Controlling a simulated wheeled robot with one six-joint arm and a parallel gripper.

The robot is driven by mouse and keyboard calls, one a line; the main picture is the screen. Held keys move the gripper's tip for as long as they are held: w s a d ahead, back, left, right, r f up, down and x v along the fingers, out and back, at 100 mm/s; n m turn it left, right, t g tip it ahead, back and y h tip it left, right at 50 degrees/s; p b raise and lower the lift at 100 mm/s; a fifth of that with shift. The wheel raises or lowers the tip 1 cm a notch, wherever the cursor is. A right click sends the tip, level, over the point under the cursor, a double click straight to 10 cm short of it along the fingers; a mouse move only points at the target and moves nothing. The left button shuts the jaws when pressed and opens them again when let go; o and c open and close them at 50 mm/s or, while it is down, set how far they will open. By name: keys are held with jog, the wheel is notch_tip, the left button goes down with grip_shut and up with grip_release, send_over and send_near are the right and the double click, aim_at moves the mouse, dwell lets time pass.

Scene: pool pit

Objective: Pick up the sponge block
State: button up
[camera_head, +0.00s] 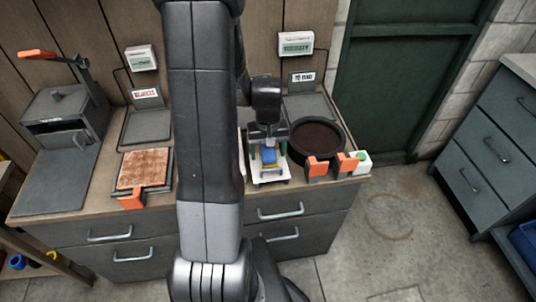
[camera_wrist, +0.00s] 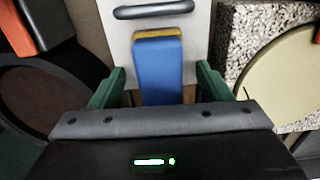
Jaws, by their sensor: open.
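The sponge block (camera_wrist: 158,72) is blue with a yellow layer showing at its far edge. In the wrist view it lies between the two green fingers of my open gripper (camera_wrist: 160,76), with a gap visible on each side. In the head view the blue block (camera_head: 268,155) shows on a white tray (camera_head: 257,178) at the counter's front, directly below my gripper (camera_head: 268,142). The near end of the block is hidden by my gripper body in the wrist view. I cannot tell how high the fingers are above the tray.
A round dark pan (camera_head: 341,130) with orange handles stands close right of the tray. A brown slab (camera_head: 145,168) and a lever press (camera_head: 64,108) are at left. The wrist view shows a speckled block (camera_wrist: 238,35) beside the tray. My arm hides the counter's middle.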

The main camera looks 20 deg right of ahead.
aim_at(268, 150)
jog(key=shift+f, duration=0.45)
jog(key=c, duration=1.2)
jog(key=shift+o, duration=0.2)
notch_tip(268, 150, up, 10)
jog(key=shift+r, duration=0.1)
jog(key=o, duration=0.5)
jog(key=shift+c, duration=1.5)
